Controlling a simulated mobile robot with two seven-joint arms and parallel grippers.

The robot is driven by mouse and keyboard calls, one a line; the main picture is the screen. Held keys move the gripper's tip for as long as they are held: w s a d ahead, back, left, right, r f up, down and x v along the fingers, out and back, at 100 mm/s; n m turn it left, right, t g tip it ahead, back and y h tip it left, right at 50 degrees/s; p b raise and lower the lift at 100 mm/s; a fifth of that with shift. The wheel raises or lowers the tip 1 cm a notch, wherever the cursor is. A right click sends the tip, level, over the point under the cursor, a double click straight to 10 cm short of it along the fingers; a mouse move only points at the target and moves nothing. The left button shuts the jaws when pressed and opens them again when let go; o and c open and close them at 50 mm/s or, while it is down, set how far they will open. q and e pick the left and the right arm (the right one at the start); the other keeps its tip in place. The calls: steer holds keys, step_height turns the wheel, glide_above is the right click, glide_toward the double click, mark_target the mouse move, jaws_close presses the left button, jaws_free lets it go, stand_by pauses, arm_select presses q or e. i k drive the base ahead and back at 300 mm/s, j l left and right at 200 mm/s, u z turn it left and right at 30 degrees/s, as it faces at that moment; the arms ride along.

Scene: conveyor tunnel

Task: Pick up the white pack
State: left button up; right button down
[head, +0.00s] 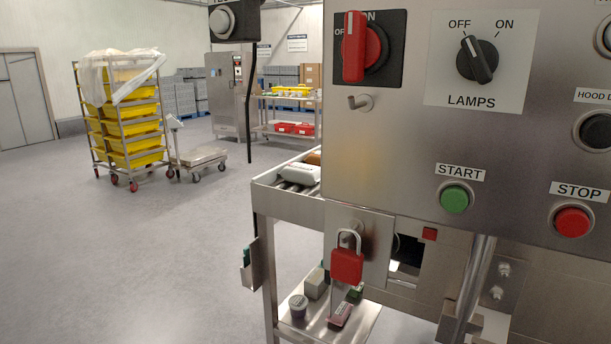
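A white pack (299,173) lies on the roller conveyor (265,183), just left of the large steel control panel. The panel's edge may hide its right end. A brown item (314,158) lies right behind it. Neither of my grippers shows in the head view.
The steel control panel (400,150) with switches and buttons fills the right side, close by. A red padlock (346,265) hangs below it. A low shelf (330,330) under the conveyor holds several small items. A trolley of yellow crates (135,130) stands far left.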

mark_target(296, 173)
steer(key=z, duration=0.45)
steer(key=j+z, duration=0.15)
steer(key=z, duration=0.2)
steer(key=j+z, duration=0.15)
steer(key=z, duration=0.15)
steer(key=j+z, duration=0.2)
steer(key=z, duration=0.15)
steer(key=j+z, duration=0.5)
steer(key=j, duration=0.2)
steer(key=k+j+z, duration=0.1)
steer(key=j, duration=0.25)
steer(key=k+j+z, duration=0.15)
steer(key=j, duration=0.2)
steer(key=k+j, duration=0.05)
